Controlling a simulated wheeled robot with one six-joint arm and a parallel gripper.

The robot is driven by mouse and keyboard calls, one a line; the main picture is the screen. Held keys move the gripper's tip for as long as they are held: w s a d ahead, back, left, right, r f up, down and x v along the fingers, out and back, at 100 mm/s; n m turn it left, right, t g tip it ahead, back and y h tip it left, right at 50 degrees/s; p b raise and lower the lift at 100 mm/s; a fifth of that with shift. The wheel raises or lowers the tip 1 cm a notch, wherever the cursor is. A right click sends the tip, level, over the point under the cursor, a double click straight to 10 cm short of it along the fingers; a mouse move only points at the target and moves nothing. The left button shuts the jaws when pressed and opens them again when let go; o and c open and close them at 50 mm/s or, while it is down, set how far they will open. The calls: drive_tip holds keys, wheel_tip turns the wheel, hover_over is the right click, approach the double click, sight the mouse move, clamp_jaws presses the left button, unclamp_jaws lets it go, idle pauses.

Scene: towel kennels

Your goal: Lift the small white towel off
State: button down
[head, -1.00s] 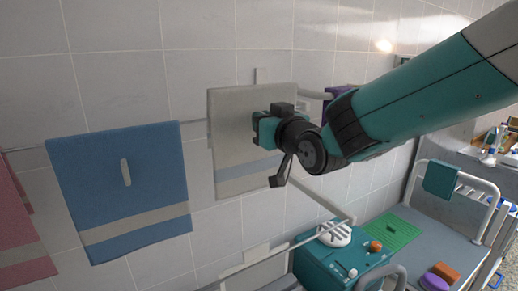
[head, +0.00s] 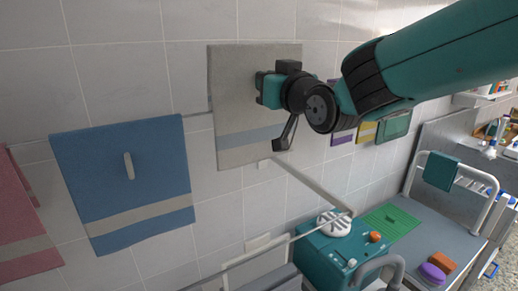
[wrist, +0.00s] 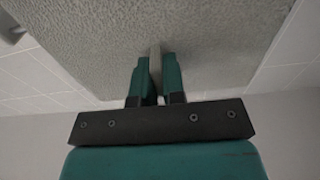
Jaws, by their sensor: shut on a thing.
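The small white towel (head: 232,110), pale grey-white with a grey-blue band near its lower edge, hangs flat in front of the tiled wall in the head view. My gripper (head: 261,88) is at its upper right front face. In the wrist view my gripper (wrist: 156,75) is shut on a thin pale tab (wrist: 154,62) that stands out from the towel's textured face (wrist: 200,35). The towel's top edge stands well above the tops of the neighbouring towels. Its back is hidden, so I cannot tell whether it still touches the rail.
A blue towel (head: 110,180) with its own tab hangs to the left, and a pink towel (head: 22,215) beyond it. A white bent bar (head: 315,187) juts out below right. A teal box (head: 330,255) and a grey bed (head: 418,232) stand lower right. The wall above is clear.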

drive_tip(key=b+v, duration=0.5)
drive_tip(key=v, duration=0.6)
drive_tip(key=shift+s+d+b, duration=0.3)
drive_tip(key=shift+d, duration=0.05)
